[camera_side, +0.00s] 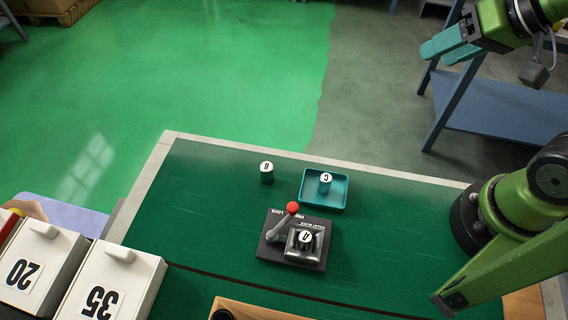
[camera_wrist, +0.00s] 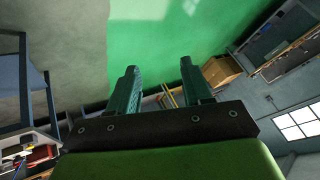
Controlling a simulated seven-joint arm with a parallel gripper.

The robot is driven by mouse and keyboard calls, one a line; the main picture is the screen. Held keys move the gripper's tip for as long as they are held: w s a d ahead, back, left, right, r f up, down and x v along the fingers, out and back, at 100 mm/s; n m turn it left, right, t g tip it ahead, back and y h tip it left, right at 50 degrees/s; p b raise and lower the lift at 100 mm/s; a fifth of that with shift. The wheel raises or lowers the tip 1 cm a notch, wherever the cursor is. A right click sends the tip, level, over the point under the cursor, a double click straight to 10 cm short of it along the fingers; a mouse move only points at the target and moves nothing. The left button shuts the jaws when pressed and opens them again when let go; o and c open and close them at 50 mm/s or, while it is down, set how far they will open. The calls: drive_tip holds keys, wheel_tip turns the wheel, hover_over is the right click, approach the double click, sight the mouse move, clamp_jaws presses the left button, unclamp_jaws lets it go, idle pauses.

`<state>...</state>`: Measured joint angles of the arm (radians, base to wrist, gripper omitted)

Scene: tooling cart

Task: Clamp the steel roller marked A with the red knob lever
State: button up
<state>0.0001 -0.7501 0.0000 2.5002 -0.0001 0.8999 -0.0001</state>
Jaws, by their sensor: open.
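The roller marked A (camera_side: 305,238) sits in a grey holder on a black clamp block (camera_side: 283,254) on the green cart top. A grey lever (camera_side: 280,226) rises from the block's left side, tilted up and right to its red knob (camera_side: 292,208). How tightly the roller is held cannot be seen. My gripper (camera_side: 434,55) is open and empty, high at the upper right and far from the block. Its two teal fingers also show apart in the wrist view (camera_wrist: 159,75), with only floor and room beyond them.
A dark roller marked B (camera_side: 267,174) stands behind the block. A teal roller marked C (camera_side: 325,184) stands in a teal tray (camera_side: 309,203). White boxes marked 20 (camera_side: 42,262) and 35 (camera_side: 130,272) are at the lower left. The cart top right of the block is clear.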

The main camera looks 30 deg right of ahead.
drive_tip(key=shift+c, duration=0.2)
idle(0.3)
drive_tip(key=m+g+y, duration=0.1)
drive_tip(key=m+g, duration=0.4)
drive_tip(key=g, duration=0.6)
hover_over(293, 204)
drive_tip(key=w+d, duration=0.5)
wheel_tip(293, 204, down, 3)
drive_tip(key=shift+t, duration=0.3)
drive_tip(key=x, duration=1.7)
drive_tip(key=shift+a+r, duration=0.1)
drive_tip(key=shift+c, duration=0.4)
clamp_jaws()
